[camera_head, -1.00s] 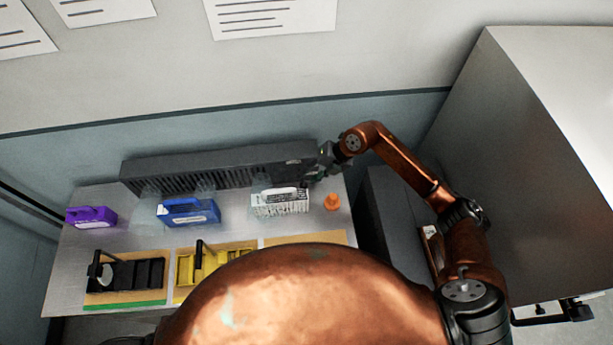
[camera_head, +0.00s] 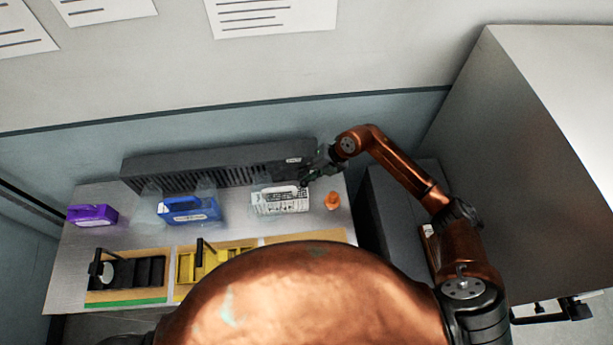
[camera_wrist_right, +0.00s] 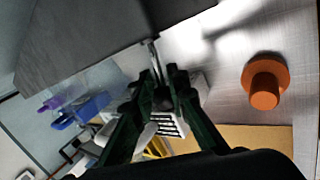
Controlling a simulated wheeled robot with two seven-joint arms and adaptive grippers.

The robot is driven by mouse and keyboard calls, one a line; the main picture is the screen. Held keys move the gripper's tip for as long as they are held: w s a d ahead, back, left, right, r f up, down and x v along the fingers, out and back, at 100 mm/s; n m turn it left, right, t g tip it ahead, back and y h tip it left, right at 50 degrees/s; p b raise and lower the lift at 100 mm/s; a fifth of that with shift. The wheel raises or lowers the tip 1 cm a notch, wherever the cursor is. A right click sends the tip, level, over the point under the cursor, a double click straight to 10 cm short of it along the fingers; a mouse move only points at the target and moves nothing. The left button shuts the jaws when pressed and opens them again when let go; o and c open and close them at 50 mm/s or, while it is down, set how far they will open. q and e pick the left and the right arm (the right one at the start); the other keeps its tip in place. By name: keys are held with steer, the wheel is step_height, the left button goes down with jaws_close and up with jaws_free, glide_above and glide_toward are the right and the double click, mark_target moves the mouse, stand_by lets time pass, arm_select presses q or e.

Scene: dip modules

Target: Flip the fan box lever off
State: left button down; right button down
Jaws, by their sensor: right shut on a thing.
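The fan box (camera_head: 215,165) is a long dark grey box with a slatted front at the back of the table. It also fills the upper left of the right wrist view (camera_wrist_right: 85,50). A thin metal lever (camera_wrist_right: 155,58) sticks out from its edge. My right gripper (camera_head: 308,177) is at the box's front right corner. In the wrist view, its dark green fingers (camera_wrist_right: 163,88) are closed around the lever's outer end, which they partly hide. My left gripper is not in view.
A white crate (camera_head: 280,200) stands just left of the right gripper. An orange knob-like piece (camera_head: 332,201) stands to its right. A blue case (camera_head: 190,210), a purple case (camera_head: 92,215) and black and yellow trays (camera_head: 128,272) occupy the left and front.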

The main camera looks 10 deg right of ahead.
mark_target(306, 184)
steer(key=shift+s+a+f, duration=0.1)
steer(key=shift+s+f, duration=0.05)
steer(key=shift+s, duration=0.1)
stand_by(0.3)
steer(key=shift+s+f+n+t+b, duration=0.3)
steer(key=shift+f+t, duration=0.2)
steer(key=shift+t, duration=0.1)
steer(key=shift+s+f+n+t+b, duration=0.2)
steer(key=shift+s+f+t+b, duration=0.1)
steer(key=shift+f+t, duration=0.35)
steer(key=shift+t, duration=0.55)
steer(key=c, duration=1.9)
jaws_free()
steer(key=shift+w+r, duration=0.15)
steer(key=shift+r, duration=0.05)
